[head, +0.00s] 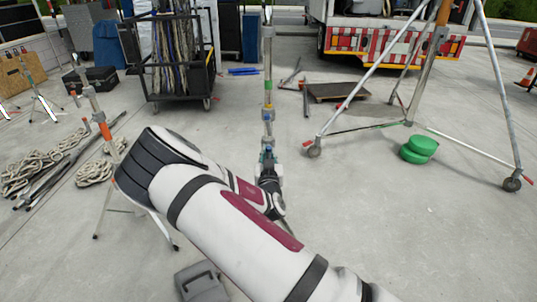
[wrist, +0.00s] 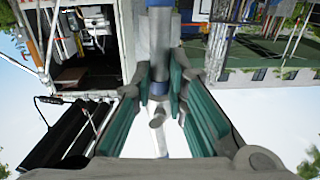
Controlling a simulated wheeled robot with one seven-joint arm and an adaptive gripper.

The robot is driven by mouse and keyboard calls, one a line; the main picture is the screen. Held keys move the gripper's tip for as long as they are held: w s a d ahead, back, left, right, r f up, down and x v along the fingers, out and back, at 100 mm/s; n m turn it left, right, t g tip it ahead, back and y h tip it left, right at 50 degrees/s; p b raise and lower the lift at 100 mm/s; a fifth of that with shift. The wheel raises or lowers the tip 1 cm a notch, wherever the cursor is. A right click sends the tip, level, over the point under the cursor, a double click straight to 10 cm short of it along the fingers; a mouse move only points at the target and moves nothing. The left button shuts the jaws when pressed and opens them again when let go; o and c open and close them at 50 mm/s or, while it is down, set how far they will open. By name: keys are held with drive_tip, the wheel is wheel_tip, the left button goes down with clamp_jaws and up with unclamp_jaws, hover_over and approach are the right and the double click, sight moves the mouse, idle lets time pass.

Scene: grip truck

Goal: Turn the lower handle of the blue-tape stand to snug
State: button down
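The blue-tape stand (head: 267,95) is an upright metal pole in the middle of the head view, with coloured bands and a blue part low down. My gripper (head: 268,165) is at its lower section, and my arm hides the stand below that. In the wrist view the grey pole (wrist: 159,35) runs down between the two teal-padded fingers of my gripper (wrist: 160,88). A small grey handle-like part (wrist: 157,122) shows between the pads. The fingers are apart, with gaps beside it; I cannot tell whether either touches it.
A black cart (head: 180,92) of cables stands behind, left of the pole. An orange-taped stand (head: 104,130) and coiled rope (head: 35,172) are at left. A wheeled tripod (head: 490,70) and green round objects (head: 419,148) are at right. A grey case (head: 201,283) lies in front.

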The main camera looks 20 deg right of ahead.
drive_tip(key=shift+n, duration=0.3)
drive_tip(key=shift+w+a+f+n+b, duration=0.1)
drive_tip(key=shift+a+f+n+b, duration=0.35)
drive_tip(key=shift+n, duration=2.4)
drive_tip(key=shift+w+a+f+n+b, duration=0.1)
drive_tip(key=shift+a+f+n+b, duration=0.3)
drive_tip(key=shift+n, duration=2.4)
drive_tip(key=shift+w+a+f+n+b, duration=0.15)
drive_tip(key=shift+n+b, duration=0.45)
drive_tip(key=shift+n, duration=2.25)
drive_tip(key=shift+s, duration=0.1)
drive_tip(key=shift+a, duration=0.1)
drive_tip(key=c, duration=1.6)
unclamp_jaws()
drive_tip(key=shift+s, duration=0.1)
